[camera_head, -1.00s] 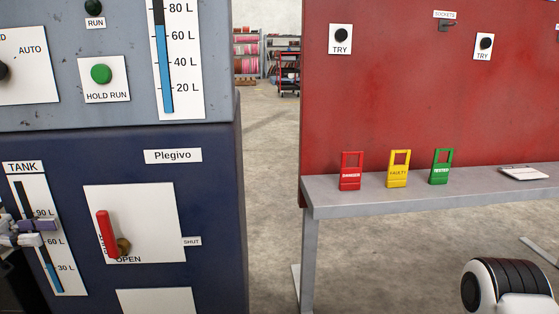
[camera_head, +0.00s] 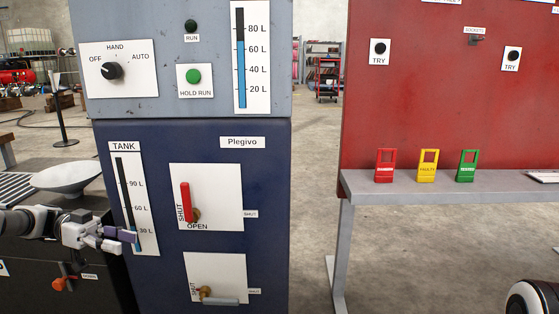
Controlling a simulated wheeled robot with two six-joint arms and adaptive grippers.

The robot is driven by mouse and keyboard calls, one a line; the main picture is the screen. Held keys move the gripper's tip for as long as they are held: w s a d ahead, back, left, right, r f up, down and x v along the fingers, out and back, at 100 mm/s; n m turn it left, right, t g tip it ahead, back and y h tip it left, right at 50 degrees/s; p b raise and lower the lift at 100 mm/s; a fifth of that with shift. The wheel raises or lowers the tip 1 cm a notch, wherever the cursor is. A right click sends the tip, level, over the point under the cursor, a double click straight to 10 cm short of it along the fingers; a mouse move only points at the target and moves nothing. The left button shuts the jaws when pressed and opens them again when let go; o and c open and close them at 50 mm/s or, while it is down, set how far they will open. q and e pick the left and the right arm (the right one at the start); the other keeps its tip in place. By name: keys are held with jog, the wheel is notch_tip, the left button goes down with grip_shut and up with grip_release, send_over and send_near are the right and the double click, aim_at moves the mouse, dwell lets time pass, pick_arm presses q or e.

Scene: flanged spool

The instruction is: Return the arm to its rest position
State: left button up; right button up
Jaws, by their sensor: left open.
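My left gripper (camera_head: 128,238) is open and seems empty. It comes in from the left on my white and grey arm and shows in front of the lower part of the TANK gauge (camera_head: 124,185), hiding some of it. Whether it touches the panel cannot be told. It is left of the red valve lever (camera_head: 185,200), clearly apart from it. That lever stands upright above its brass fitting. My right gripper is out of view; only a white and black part of my right arm shows at the lower right corner.
The blue and grey cabinet (camera_head: 262,200) stands close in front. A lower valve has a grey handle (camera_head: 222,302) lying level. A grey shelf (camera_head: 400,187) at right bears red, yellow and green tags. A dish (camera_head: 66,177) is at far left. Open floor lies between cabinet and shelf.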

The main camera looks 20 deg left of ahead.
pick_arm(q)
jog(key=s+d+f+n+g+y+p, duration=0.1)
jog(key=s+d+f+n+g+y, duration=0.2)
jog(key=d+f, duration=0.7)
jog(key=s+d+f+g+y+p, duration=0.15)
jog(key=s+d+f+g, duration=0.25)
jog(key=d+f, duration=0.6)
jog(key=s+d+f+n+y, duration=0.1)
jog(key=s+f+n+y, duration=0.1)
jog(key=s+f+y, duration=0.45)
jog(key=s+d+f+n+y+p, duration=0.15)
jog(key=s+f, duration=0.25)
jog(key=s, duration=0.6)
jog(key=s+f+n+y, duration=0.3)
jog(key=s+f+y, duration=0.15)
jog(key=s, duration=0.45)
jog(key=w+f+n+t, duration=0.1)
jog(key=w+n+t, duration=0.5)
jog(key=w, duration=0.1)
notch_tip(320, 180, up, 38)
jog(key=p, duration=3.7)
jog(key=shift+d+f, duration=0.2)
jog(key=shift+s+p, duration=0.1)
jog(key=shift+p, duration=0.2)
